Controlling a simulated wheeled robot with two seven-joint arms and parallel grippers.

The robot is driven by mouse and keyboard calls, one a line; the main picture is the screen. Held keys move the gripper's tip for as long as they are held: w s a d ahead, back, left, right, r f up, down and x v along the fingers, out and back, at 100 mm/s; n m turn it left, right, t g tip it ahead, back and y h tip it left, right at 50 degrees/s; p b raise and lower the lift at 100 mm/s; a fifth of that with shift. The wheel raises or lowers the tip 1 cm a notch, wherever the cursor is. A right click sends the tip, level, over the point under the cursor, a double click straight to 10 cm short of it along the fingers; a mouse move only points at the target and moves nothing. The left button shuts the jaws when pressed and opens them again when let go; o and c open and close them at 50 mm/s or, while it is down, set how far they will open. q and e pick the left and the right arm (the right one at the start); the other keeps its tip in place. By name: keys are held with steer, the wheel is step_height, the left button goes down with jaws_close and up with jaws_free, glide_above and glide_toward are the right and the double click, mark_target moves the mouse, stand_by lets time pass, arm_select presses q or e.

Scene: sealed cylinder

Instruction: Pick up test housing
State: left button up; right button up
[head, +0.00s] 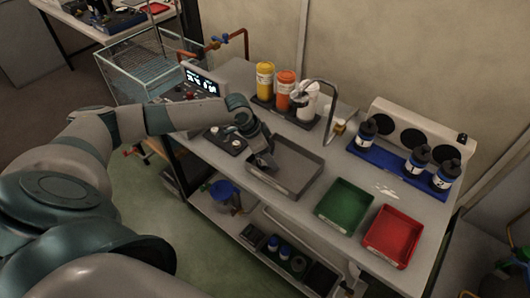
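My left gripper (264,160) reaches in from the left and points down over the left end of the grey tray (300,172) on the bench. Its fingers are small and dark here, so I cannot tell whether they are open or shut, or whether they hold anything. I cannot pick out the test housing for certain. A dark fixture with small round parts (226,141) lies on the bench just left of the gripper, partly under my arm. My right gripper is not in view.
A green tray (344,204) and a red tray (392,236) sit right of the grey tray. Yellow, orange and white bottles (286,84) stand behind. A blue tray (398,163) holds dark bottles at the back right. An instrument with a display (201,83) stands at the left.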

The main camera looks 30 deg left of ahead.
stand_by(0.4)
arm_select(q)
steer(key=c, duration=1.3)
steer(key=shift+c, duration=0.2)
steer(key=shift+w+r, duration=0.1)
steer(key=shift+r, duration=0.05)
step_height(320, 180, up, 8)
steer(key=b, duration=0.2)
steer(key=shift+r+b, duration=0.2)
steer(key=shift+b, duration=0.15)
steer(key=shift+r, duration=0.75)
